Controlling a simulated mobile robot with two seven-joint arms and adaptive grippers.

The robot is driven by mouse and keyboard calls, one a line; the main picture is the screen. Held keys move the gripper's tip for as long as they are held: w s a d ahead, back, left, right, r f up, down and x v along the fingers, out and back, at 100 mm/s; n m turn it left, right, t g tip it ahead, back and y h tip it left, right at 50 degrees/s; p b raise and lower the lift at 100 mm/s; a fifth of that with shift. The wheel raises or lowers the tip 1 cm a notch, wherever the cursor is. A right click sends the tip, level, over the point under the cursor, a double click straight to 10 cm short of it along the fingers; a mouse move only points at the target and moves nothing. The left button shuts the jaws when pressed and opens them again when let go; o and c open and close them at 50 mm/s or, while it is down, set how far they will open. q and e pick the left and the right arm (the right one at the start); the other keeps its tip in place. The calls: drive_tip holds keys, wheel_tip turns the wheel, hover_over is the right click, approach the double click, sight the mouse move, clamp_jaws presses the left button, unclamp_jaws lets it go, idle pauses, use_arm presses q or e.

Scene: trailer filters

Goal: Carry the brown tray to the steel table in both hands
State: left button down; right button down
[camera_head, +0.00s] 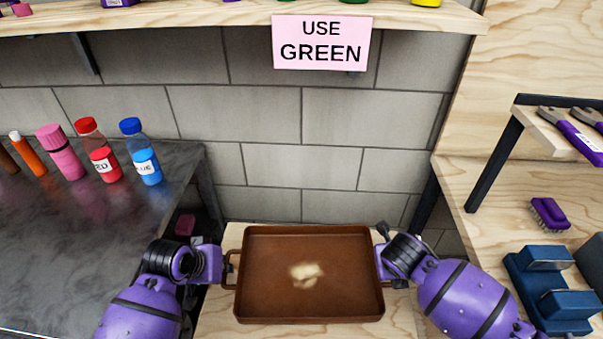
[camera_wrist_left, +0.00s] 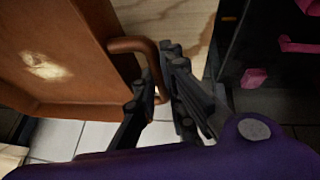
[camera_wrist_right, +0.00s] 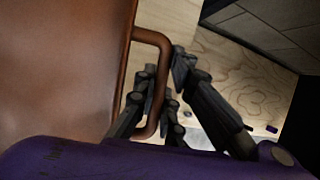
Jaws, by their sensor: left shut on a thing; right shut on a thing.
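The brown tray (camera_head: 310,300) is in the lower middle of the head view, between my two arms, with a loop handle on each side. A pale patch shows on its floor. My left gripper (camera_head: 228,268) is shut on the tray's left handle; in the left wrist view its dark fingers (camera_wrist_left: 160,95) stand on both sides of that handle (camera_wrist_left: 135,45). My right gripper (camera_head: 385,262) is shut on the right handle, which shows between its fingers (camera_wrist_right: 163,90) in the right wrist view. The steel table (camera_head: 60,250) is at the left, a dark grey top.
On the steel table's back stand several bottles, among them a red one (camera_head: 98,150) and a blue one (camera_head: 141,152). A wooden bench (camera_head: 480,190) at the right holds a purple brush (camera_head: 549,213) and blue blocks (camera_head: 550,285). A pink "USE GREEN" sign (camera_head: 322,43) hangs from the shelf above.

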use_arm(q)
drive_tip(key=shift+d+r, duration=0.1)
drive_tip(key=shift+r, duration=0.1)
use_arm(e)
drive_tip(key=shift+r, duration=0.15)
